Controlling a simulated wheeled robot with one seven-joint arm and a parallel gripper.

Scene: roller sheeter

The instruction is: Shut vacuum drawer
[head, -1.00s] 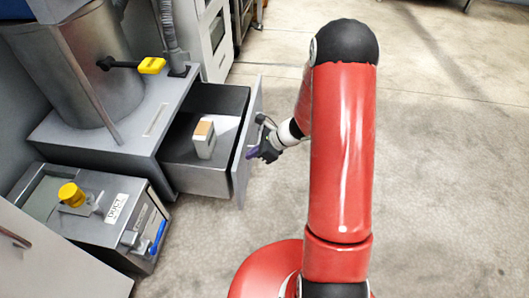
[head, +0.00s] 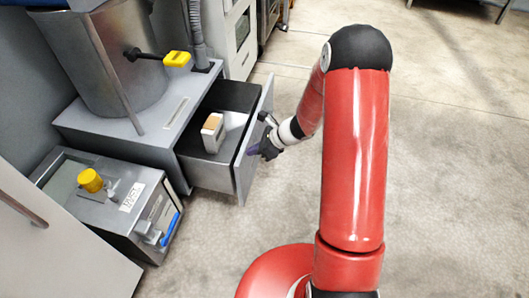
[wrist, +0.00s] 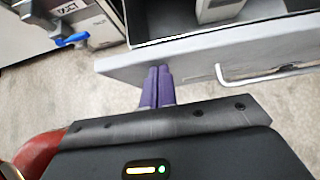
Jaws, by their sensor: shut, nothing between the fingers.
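The grey vacuum drawer (head: 247,152) stands partly open from the grey cabinet under the large metal drum (head: 118,60). A small beige and white box (head: 212,133) lies inside it. My gripper (head: 253,151) is at the outer face of the drawer front. In the wrist view its two purple fingers (wrist: 158,70) are together, with tips at the drawer front panel (wrist: 190,60). They look to touch it, left of the bar handle (wrist: 265,74). Nothing is between the fingers.
A grey dust unit (head: 110,200) with a yellow knob and blue lever stands left of the drawer. A white panel (head: 50,240) with a handle is at lower left. The floor (head: 450,170) on the right is clear.

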